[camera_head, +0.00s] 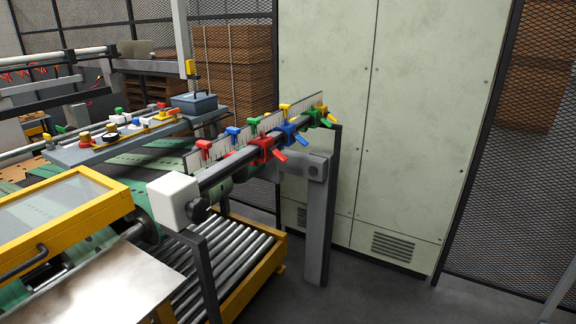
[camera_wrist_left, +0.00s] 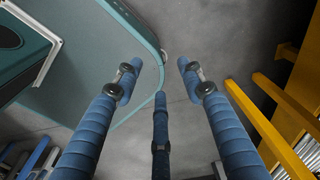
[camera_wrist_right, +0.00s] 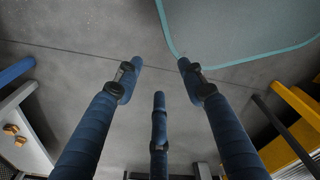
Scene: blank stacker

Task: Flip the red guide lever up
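A grey rail with a ruler plate (camera_head: 180,163) behind it runs away from me in the head view. The red guide block (camera_head: 262,148) is the nearest block on it. Its red lever (camera_head: 280,157) sticks out to the lower right, angled down. Neither gripper shows in the head view. My left gripper (camera_wrist_left: 160,80) is open and empty over the floor in the left wrist view. My right gripper (camera_wrist_right: 159,80) is open and empty over the floor in the right wrist view. Neither wrist view shows the lever.
A blue guide (camera_head: 290,132) and a yellow-green guide (camera_head: 317,116) sit farther along the rail. A white box (camera_head: 173,201) caps its near end. A yellow-framed cover (camera_head: 75,213) and roller conveyor (camera_head: 235,253) lie below left. A pale cabinet (camera_head: 415,120) stands behind; floor on the right is clear.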

